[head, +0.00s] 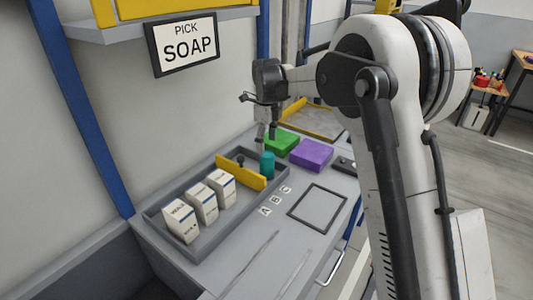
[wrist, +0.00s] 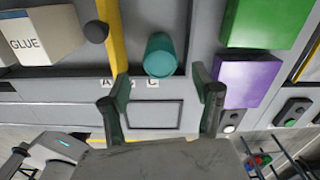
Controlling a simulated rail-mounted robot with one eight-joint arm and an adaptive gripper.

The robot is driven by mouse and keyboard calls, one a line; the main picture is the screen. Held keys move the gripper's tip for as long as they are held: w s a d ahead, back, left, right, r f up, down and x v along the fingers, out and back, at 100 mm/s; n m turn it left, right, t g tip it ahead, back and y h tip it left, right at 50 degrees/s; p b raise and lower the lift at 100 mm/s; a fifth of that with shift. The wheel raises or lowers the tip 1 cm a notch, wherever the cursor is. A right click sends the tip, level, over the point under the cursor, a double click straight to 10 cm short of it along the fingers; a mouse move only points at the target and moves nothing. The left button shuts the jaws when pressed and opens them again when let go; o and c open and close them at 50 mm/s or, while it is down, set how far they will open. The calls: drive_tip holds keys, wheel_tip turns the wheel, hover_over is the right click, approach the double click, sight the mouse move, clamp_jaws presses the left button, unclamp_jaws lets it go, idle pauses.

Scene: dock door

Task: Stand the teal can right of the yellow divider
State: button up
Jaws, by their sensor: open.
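The teal can (head: 267,165) stands upright in the grey tray (head: 210,249), just right of the yellow divider (head: 236,172). In the wrist view the can (wrist: 160,56) shows its round top, with the yellow divider (wrist: 116,40) close on its left; a narrow gap seems to lie between them. My gripper (head: 266,137) is above the can in the head view. In the wrist view my gripper (wrist: 160,78) has its fingers spread wide, one to each side of the can's lower edge, with nothing held. The can's base is partly hidden.
Several white boxes (head: 203,202) stand in the tray left of the divider. A dark round knob (head: 240,160) is beside the divider. A green box (head: 281,143) and a purple box (head: 311,155) lie to the right. A black outlined square (head: 317,208) on the bench is empty.

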drive_tip(key=shift+r, duration=1.4)
drive_tip(key=shift+s+r, duration=0.1)
drive_tip(key=shift+r, duration=0.05)
drive_tip(key=s+d+r+n+t, duration=0.2)
drive_tip(key=s+d+r+n, duration=0.4)
drive_tip(key=s, duration=0.4)
drive_tip(key=s+d+r+n+t, duration=0.2)
drive_tip(key=s+d+r+n, duration=0.35)
drive_tip(key=s, duration=0.45)
drive_tip(key=s+d+f+n+t, duration=0.1)
drive_tip(key=s+d+f+n, duration=0.1)
drive_tip(key=s+n, duration=0.2)
drive_tip(key=s+d+f+n+t, duration=0.1)
drive_tip(key=s+d+f+n, duration=0.1)
drive_tip(key=s, duration=0.8)
drive_tip(key=s+d+f+n+t, duration=0.1)
drive_tip(key=s+d+f+n, duration=0.1)
drive_tip(key=s+n, duration=0.4)
drive_tip(key=shift+s+d+f, duration=0.4)
drive_tip(key=shift+s+d, duration=0.15)
drive_tip(key=shift+d, duration=0.15)
